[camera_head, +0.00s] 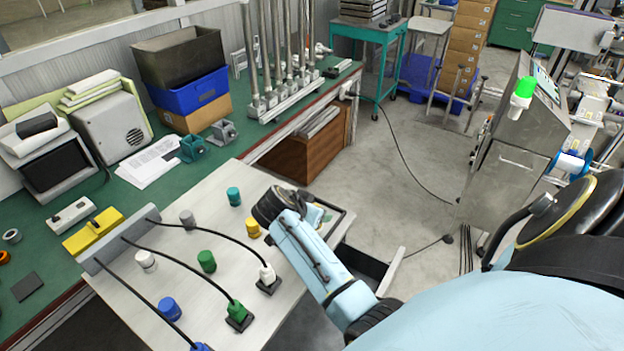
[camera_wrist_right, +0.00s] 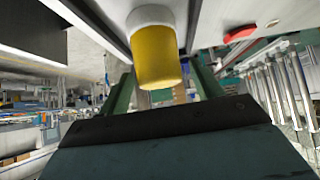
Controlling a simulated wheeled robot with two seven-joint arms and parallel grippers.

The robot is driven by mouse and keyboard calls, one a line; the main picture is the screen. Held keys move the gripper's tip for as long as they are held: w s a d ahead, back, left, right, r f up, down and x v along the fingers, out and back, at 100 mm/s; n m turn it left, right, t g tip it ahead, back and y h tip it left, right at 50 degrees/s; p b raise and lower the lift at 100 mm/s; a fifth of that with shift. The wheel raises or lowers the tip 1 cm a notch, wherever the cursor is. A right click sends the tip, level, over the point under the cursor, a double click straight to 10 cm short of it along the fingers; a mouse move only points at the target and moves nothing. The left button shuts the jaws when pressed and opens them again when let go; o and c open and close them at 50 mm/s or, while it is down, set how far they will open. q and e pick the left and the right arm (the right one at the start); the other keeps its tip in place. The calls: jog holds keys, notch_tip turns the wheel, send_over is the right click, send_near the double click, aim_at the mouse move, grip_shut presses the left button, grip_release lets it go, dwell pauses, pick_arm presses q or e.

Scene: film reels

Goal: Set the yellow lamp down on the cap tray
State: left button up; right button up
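The yellow lamp (camera_wrist_right: 158,58), a cylinder with a white collar, is between the dark green fingers of my right gripper (camera_wrist_right: 163,80) in the right wrist view. The fingers look shut on it, though contact on both sides is hard to see. That view looks upside down, with the collar towards a pale surface at the top; whether they touch I cannot tell. In the head view the cap tray (camera_head: 208,265) is a pale board, and my right wrist is over its right edge. My left gripper is not in view.
A steel machine (camera_head: 515,150) with a green lamp (camera_head: 523,88) stands at the right.

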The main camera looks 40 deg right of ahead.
jog(key=shift+r, duration=0.25)
jog(key=v, duration=1.2)
jog(key=shift+s+f, duration=0.1)
jog(key=shift+f, duration=0.1)
